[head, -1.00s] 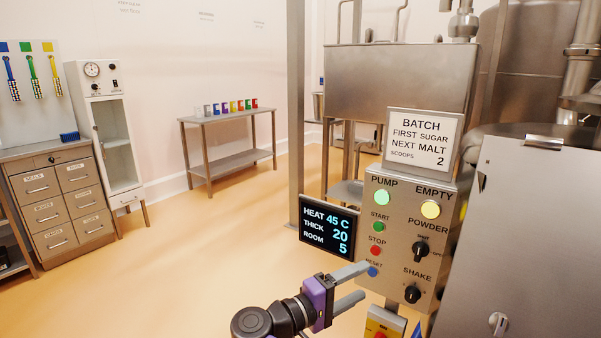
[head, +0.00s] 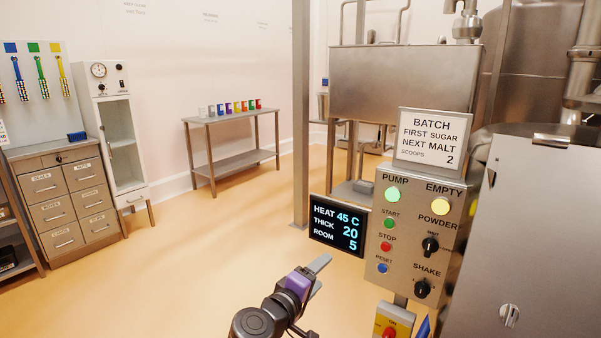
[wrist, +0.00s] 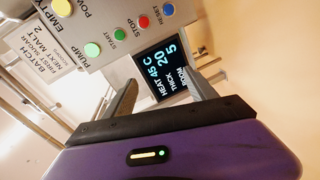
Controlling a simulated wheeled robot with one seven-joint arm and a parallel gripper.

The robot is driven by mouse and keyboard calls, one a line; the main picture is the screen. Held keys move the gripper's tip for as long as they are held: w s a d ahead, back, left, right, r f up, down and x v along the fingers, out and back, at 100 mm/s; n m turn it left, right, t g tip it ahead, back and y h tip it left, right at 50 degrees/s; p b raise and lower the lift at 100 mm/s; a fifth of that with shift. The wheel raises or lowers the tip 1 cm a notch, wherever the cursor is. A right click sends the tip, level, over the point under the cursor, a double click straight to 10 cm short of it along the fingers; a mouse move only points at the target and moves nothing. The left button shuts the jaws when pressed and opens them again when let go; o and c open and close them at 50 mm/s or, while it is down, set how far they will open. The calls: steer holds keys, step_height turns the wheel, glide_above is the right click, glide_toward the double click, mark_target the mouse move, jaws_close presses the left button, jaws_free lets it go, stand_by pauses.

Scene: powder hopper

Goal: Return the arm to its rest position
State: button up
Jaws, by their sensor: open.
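My gripper (head: 318,275) is purple with grey fingers and is low in front of the control panel in the head view. Its fingers are apart and nothing is between them; in the wrist view the open gripper (wrist: 165,95) points toward the panel and the display. The control panel (head: 408,222) has PUMP and EMPTY lamps lit, START, STOP and RESET buttons, and POWDER and SHAKE knobs. The fingertips are left of and below the blue RESET button (head: 382,268), apart from it. It also shows in the wrist view (wrist: 155,21).
The display screen (head: 336,226) stands just above the gripper. A steel machine body (head: 500,240) is close on the right. A red and yellow switch box (head: 391,325) is below the panel. A bench with colored cups (head: 228,118) stands far back; open floor lies left.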

steer(key=s+a+f+n+y, duration=0.1)
steer(key=s+a+f+y, duration=0.45)
steer(key=f, duration=0.25)
steer(key=s+f+m+t+y+p, duration=0.1)
steer(key=s+f+y, duration=0.4)
steer(key=s, duration=0.5)
steer(key=s+d+r+m+p, duration=0.1)
steer(key=s+d+r+m, duration=0.2)
steer(key=s+d, duration=0.4)
steer(key=s+d+r+m+h+p, duration=0.1)
steer(key=s+d+r+m, duration=0.2)
steer(key=s, duration=1.8)
steer(key=s+d+r+m+h+p, duration=0.1)
steer(key=s+d+r+m, duration=0.2)
steer(key=s+d+r, duration=0.4)
steer(key=s+d, duration=0.4)
steer(key=s, duration=0.2)
steer(key=shift+s+r+p, duration=0.2)
steer(key=shift+s+p, duration=0.15)
steer(key=shift+s, duration=0.05)
